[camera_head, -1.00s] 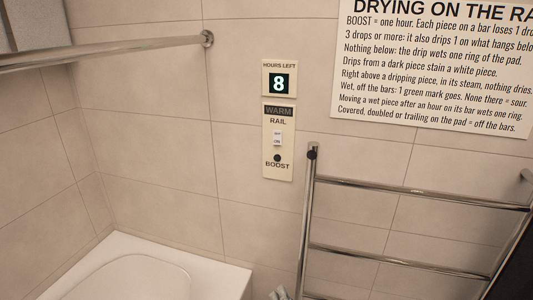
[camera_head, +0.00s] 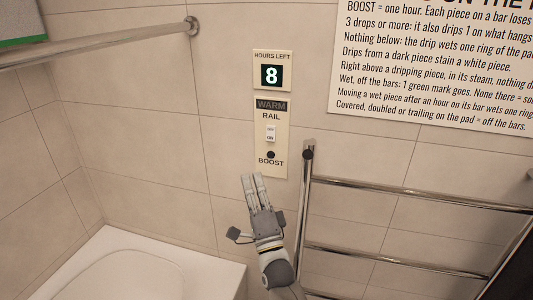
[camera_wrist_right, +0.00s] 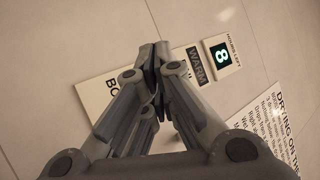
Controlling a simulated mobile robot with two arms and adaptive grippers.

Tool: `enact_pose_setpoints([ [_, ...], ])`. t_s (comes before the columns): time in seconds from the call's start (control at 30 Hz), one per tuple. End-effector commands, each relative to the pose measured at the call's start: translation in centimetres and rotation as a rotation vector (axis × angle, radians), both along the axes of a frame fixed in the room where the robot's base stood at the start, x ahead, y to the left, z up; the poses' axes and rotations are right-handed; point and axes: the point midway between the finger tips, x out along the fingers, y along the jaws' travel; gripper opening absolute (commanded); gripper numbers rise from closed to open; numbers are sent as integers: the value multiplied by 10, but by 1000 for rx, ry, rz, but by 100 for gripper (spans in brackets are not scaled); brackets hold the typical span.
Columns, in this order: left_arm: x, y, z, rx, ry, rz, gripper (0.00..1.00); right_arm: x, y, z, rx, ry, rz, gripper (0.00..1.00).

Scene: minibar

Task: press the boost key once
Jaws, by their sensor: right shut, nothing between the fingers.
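The boost key (camera_head: 270,155) is a small dark round button on the cream WARM RAIL panel (camera_head: 281,138), just above the word BOOST. My right gripper (camera_head: 254,177) is shut and empty, its fingers pointing up just below and left of the panel's lower end in the head view. In the right wrist view its closed fingertips (camera_wrist_right: 152,62) overlap the panel (camera_wrist_right: 104,95) and hide the key. I cannot tell how far the tips are from the wall. My left gripper is not in view.
The HOURS LEFT display (camera_head: 271,75) reads 8. A chrome towel rail (camera_head: 403,192) stands to the right of the panel. A white bath or basin (camera_head: 215,270) is at lower left, and a chrome bar (camera_head: 110,42) crosses above it. A sign (camera_head: 440,70) hangs at upper right.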

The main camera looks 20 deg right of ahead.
Motion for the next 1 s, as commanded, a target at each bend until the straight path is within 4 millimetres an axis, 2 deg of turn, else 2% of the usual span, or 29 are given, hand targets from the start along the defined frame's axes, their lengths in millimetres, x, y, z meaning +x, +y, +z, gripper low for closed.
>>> enact_pose_setpoints([
  [0.37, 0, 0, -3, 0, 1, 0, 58, 3, -2, -2, -3, 1, -1, 0],
  [1.0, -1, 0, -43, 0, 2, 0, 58, 66, -45, -3, -4, 0, -1, 0],
])
